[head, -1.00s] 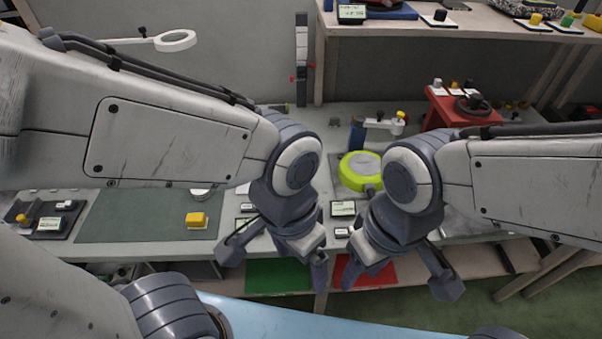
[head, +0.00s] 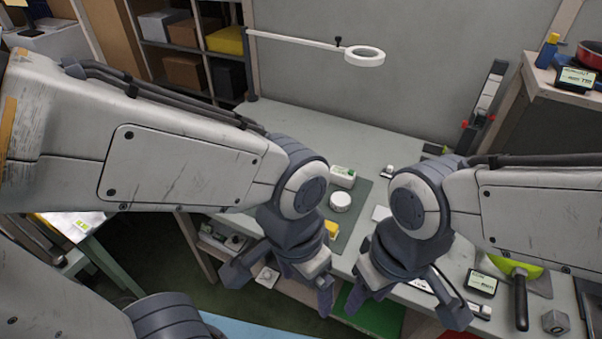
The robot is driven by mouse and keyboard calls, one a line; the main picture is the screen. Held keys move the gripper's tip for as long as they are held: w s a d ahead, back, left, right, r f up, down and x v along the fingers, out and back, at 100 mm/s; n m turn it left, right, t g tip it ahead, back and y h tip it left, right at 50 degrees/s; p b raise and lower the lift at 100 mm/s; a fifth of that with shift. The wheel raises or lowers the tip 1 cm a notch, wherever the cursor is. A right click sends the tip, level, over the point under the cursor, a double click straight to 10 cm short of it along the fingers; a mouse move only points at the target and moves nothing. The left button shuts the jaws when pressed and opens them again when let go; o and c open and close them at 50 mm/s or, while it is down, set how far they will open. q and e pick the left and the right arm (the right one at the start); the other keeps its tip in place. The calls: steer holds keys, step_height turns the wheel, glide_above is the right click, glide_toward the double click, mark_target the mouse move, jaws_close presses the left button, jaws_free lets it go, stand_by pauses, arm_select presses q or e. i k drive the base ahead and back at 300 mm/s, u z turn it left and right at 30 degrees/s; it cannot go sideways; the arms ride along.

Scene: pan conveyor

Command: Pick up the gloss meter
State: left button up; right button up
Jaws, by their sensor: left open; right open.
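I cannot tell for sure which object is the gloss meter. On the dark green mat (head: 350,235) of the grey bench are a white round piece (head: 340,201) and a yellow block (head: 331,229), partly hidden by my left gripper. My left gripper (head: 280,288) is open and empty, in front of the bench. My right gripper (head: 404,308) is open and empty, to its right, hiding part of the bench front.
A ring lamp (head: 364,56) reaches over the grey bench (head: 290,130), whose back left is clear. Shelves with boxes (head: 183,70) stand behind left. A small display (head: 482,283), a dark-handled lime pan (head: 515,265) and a grey cube (head: 555,322) are at right.

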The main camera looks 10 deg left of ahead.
mark_target(340, 176)
steer(key=u, duration=0.45)
steer(key=k, duration=0.6)
steer(key=u, duration=1)
steer(key=k, duration=0.7)
steer(key=u, duration=0.35)
steer(key=i, duration=1.5)
steer(key=z, duration=1.05)
steer(key=i, duration=1.1)
steer(key=z, duration=1.2)
steer(key=i, duration=0.5)
steer(key=z, duration=0.45)
